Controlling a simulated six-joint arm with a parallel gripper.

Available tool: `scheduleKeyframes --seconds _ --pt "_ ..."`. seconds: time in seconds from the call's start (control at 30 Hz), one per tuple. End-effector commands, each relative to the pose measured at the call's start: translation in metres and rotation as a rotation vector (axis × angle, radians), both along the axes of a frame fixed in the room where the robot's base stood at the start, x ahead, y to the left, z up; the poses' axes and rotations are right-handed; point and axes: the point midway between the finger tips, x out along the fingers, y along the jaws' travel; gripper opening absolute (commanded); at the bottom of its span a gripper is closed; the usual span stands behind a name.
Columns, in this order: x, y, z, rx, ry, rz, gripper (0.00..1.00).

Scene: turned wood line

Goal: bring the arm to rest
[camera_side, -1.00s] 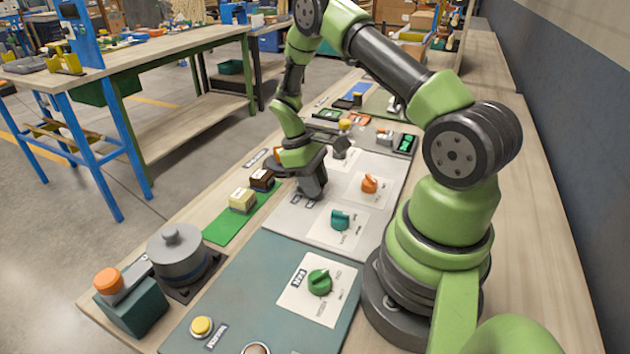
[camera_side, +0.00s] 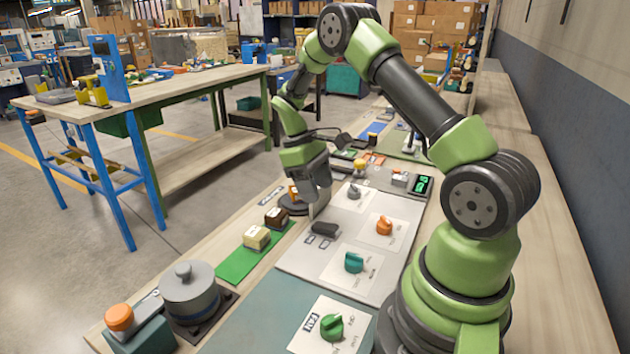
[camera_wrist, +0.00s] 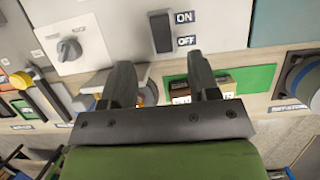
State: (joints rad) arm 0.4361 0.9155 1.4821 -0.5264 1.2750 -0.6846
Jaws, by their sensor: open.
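My gripper (camera_side: 314,208) hangs pointing down above the far left edge of the light control panel, and nothing shows in its jaws. In the wrist view my gripper (camera_wrist: 157,76) shows two dark fingers spread apart, with a gap between them. A black rocker switch (camera_side: 325,229) lies just in front of it on the panel, clear of the fingers. In the wrist view the switch (camera_wrist: 161,32) sits beside ON and OFF labels, beyond the fingertips.
The panel (camera_side: 296,263) carries an orange knob (camera_side: 384,225), a teal knob (camera_side: 354,262) and a grey knob (camera_side: 354,191). A lidded grey pot (camera_side: 190,293) stands nearer.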

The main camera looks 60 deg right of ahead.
Motion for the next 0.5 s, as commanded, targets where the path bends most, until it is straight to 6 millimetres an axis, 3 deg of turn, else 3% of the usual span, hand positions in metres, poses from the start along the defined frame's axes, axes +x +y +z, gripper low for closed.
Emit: scheduleKeyframes --seconds 0.13,0.5 --pt "0.004 0.000 0.011 -0.001 -0.001 0.001 0.55" --pt "0.005 0.002 0.016 -0.003 -0.009 -0.001 0.55"
